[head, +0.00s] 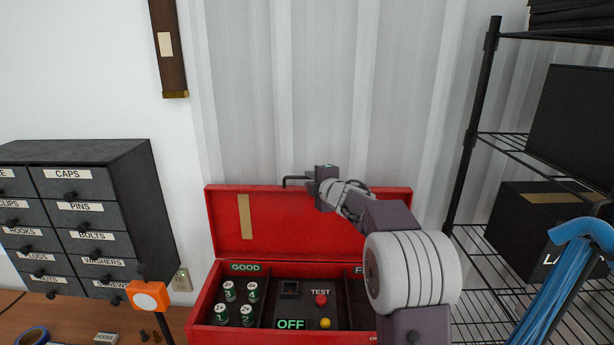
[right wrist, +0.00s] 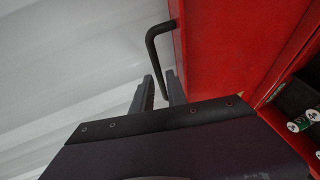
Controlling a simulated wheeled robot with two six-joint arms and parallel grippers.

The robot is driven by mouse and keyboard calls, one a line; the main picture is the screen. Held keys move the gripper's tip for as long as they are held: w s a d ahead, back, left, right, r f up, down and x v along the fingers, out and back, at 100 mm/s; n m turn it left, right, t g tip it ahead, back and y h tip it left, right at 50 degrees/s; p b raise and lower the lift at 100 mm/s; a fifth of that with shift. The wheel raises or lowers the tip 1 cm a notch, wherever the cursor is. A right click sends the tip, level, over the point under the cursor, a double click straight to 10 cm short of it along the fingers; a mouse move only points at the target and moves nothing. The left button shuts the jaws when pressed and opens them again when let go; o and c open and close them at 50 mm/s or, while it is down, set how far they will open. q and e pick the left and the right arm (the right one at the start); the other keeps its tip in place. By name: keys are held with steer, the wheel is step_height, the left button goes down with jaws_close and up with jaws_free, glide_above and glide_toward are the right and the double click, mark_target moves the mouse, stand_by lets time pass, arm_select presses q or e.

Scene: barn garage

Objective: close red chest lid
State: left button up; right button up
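The red chest (head: 200,318) stands on the workbench with its lid (head: 300,222) raised upright against the corrugated wall. A black bent handle (head: 296,180) sticks out at the lid's top edge. My right gripper (head: 318,183) is at the lid's top edge, beside the handle. I cannot tell whether the fingers touch the handle. My left gripper is not in view.
Inside the chest are green cylinders (head: 248,315), a TEST panel with a red button (head: 321,299) and a yellow knob. A black drawer cabinet (head: 128,190) stands left, with an orange device (head: 148,298) in front. A wire shelf (head: 490,155) with boxes stands right.

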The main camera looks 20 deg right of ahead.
mark_target(307, 178)
steer(key=x, duration=0.3)
steer(key=shift+w+d+f+p, duration=0.1)
steer(key=shift+w+d+p, duration=0.05)
steer(key=shift+w+p, duration=0.25)
steer(key=shift+s, duration=0.15)
steer(key=shift+s, duration=0.1)
jaws_close()
stand_by(0.8)
